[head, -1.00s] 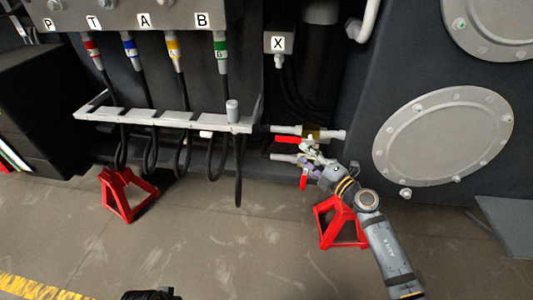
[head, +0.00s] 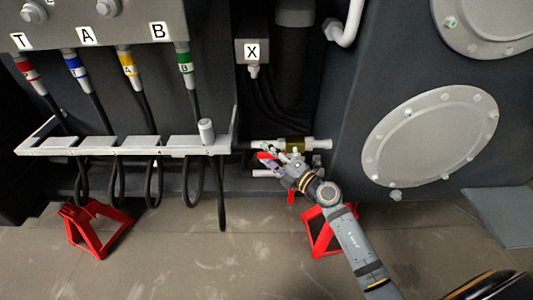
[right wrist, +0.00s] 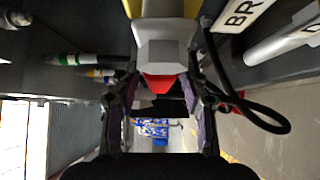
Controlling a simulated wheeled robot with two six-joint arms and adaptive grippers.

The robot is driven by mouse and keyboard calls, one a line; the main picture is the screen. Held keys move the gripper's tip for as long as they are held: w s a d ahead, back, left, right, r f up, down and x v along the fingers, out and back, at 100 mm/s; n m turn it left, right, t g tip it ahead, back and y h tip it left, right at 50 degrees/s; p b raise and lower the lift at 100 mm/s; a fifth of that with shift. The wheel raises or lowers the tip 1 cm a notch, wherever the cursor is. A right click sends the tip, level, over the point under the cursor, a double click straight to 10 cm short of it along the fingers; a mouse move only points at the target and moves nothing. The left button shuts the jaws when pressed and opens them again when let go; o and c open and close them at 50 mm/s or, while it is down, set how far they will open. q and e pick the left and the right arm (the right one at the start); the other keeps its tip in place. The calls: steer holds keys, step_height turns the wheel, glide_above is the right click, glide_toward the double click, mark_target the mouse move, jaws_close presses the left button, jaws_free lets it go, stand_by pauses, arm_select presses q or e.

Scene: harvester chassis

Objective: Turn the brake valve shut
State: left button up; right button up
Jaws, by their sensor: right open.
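The upper valve has a brass-coloured body (head: 293,145) on a pale pipe. Its red handle (head: 267,157) points left and slightly down in the head view. In the right wrist view a "BR" label (right wrist: 240,14), partly cut off, lies beside a grey valve part (right wrist: 160,45), and a red handle end (right wrist: 158,83) shows between the fingers. My right gripper (right wrist: 160,108) is open around this red end, with gaps at both sides. In the head view the right gripper (head: 281,162) is at the upper handle. My left gripper is not in view.
A second red handle (head: 291,196) hangs down just below the gripper. Red jack stands are on the floor at left (head: 95,228) and under my right arm (head: 320,232). Black hoses loop below the grey bracket (head: 130,147) at left. Floor between the stands is clear.

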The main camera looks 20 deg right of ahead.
jaws_close()
stand_by(0.4)
